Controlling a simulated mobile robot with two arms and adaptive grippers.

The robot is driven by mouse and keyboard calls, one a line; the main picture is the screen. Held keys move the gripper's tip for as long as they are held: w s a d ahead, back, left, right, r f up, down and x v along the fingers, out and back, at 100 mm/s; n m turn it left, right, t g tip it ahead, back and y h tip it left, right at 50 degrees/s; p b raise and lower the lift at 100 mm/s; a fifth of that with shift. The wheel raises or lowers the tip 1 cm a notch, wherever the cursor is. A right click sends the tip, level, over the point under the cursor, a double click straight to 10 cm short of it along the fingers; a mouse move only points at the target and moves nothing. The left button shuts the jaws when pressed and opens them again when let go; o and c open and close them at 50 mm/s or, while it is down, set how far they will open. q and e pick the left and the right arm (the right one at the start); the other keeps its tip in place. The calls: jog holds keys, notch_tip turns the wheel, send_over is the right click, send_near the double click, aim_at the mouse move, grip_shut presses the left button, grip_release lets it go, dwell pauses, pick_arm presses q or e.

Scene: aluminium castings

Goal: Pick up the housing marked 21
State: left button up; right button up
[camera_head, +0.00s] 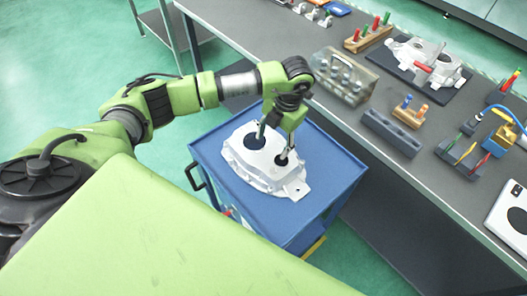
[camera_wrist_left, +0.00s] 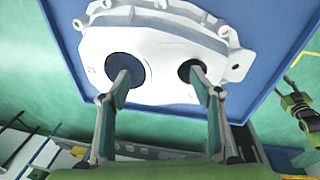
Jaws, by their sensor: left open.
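The housing (camera_head: 240,165) is a pale aluminium casting with two dark round bores, lying on top of the blue cart (camera_head: 206,148). In the left wrist view the housing (camera_wrist_left: 160,50) fills the upper middle, with a small mark beside its larger bore that looks like 21. My left gripper (camera_head: 270,150) points down over the housing, its fingers spread and empty. In the left wrist view the gripper (camera_wrist_left: 158,75) has one fingertip at each bore. I cannot tell whether the tips are inside the bores or just above them.
A long grey workbench (camera_head: 330,95) stands beside the cart, holding a clear-looking casting block (camera_head: 345,78), a white casting on a dark mat (camera_head: 425,60), a grey block (camera_head: 391,132) and coloured plug gauges (camera_head: 368,32). The cart has a dark handle (camera_head: 196,177). Green floor is open at left.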

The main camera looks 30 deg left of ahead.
aim_at(270, 152)
pick_arm(q)
jog(key=f+p, duration=0.1)
jog(key=f, duration=0.1)
jog(key=s+f+p, duration=0.1)
jog(key=f, duration=0.1)
jog(key=shift+s+a+f+p, duration=0.1)
jog(key=shift+a+f+p, duration=0.1)
jog(key=shift+f+p, duration=0.15)
jog(key=shift+f, duration=0.35)
jog(key=c, duration=1.5)
jog(key=shift+a, duration=0.1)
grip_shut()
jog(key=shift+r, duration=0.15)
